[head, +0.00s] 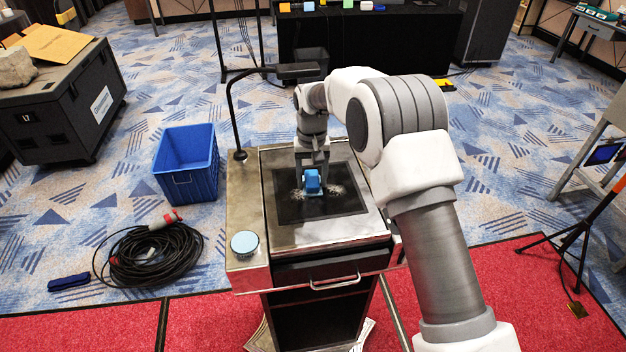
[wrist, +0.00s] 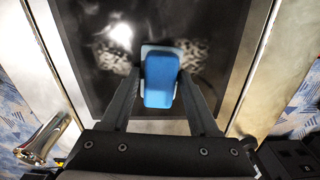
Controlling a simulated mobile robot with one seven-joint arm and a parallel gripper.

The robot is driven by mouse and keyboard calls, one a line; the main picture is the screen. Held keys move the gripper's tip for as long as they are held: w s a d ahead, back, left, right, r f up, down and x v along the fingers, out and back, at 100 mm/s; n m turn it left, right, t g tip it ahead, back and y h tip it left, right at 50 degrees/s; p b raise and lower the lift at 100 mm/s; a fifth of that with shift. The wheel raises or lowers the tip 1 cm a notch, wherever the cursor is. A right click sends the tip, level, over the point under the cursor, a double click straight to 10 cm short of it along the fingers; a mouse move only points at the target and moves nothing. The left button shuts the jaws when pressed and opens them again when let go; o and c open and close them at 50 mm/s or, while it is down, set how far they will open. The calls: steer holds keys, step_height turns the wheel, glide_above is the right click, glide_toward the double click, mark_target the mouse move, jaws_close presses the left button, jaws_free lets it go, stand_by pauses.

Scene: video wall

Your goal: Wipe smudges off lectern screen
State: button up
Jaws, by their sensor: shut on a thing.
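The lectern screen (head: 289,206) is a dark panel set in the metal lectern top. My gripper (head: 312,178) is shut on a blue wiping block (head: 313,186) and holds it at the screen, over its middle. In the wrist view the blue block (wrist: 160,82) sits between both fingers, with a paler edge around its far end. Whitish speckled smudges (wrist: 198,55) show on the screen on both sides of the block; they also show in the head view (head: 336,190). The part of the screen under the block is hidden. I cannot tell whether the block touches the glass.
A round light-blue-topped tin (head: 244,244) sits on the lectern's left ledge. A gooseneck microphone (head: 232,110) rises behind it. A blue bin (head: 187,165), a coiled black cable (head: 150,258) and a dark wheeled case (head: 62,110) stand to the left. A tripod (head: 577,235) stands at right.

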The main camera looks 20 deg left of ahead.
mark_target(308, 210)
steer(key=shift+w+a+p, duration=0.4)
steer(key=shift+w, duration=0.4)
steer(key=shift+w+a+p, duration=0.35)
steer(key=shift+w+p, duration=0.05)
steer(key=shift+w, duration=0.35)
steer(key=shift+s+a, duration=0.3)
steer(key=shift+a, duration=0.2)
steer(key=shift+s+a, duration=0.25)
steer(key=shift+a, duration=0.25)
steer(key=shift+s+d+f+b, duration=0.1)
steer(key=shift+s+d+b, duration=0.3)
steer(key=shift+s, duration=0.3)
steer(key=shift+s+d+f+b, duration=0.1)
steer(key=shift+s+d+b, duration=0.15)
steer(key=shift+s+b, duration=0.35)
steer(key=shift+s+d+f+b, duration=0.1)
steer(key=shift+s+d+b, duration=0.25)
steer(key=shift+s, duration=0.4)
steer(key=shift+s+d+r+b, duration=0.1)
steer(key=shift+s+d+b, duration=0.35)
steer(key=shift+s, duration=0.45)
steer(key=shift+s+d+r+b, duration=0.1)
steer(key=shift+s+d+b, duration=0.3)
steer(key=shift+s, duration=0.55)
steer(key=shift+s+d+r+b, duration=0.1)
steer(key=shift+s+d+b, duration=0.3)
steer(key=shift+s, duration=0.5)
steer(key=shift+d, duration=0.1)
steer(key=shift+r+p, duration=2.05)
steer(key=shift+r, duration=1)
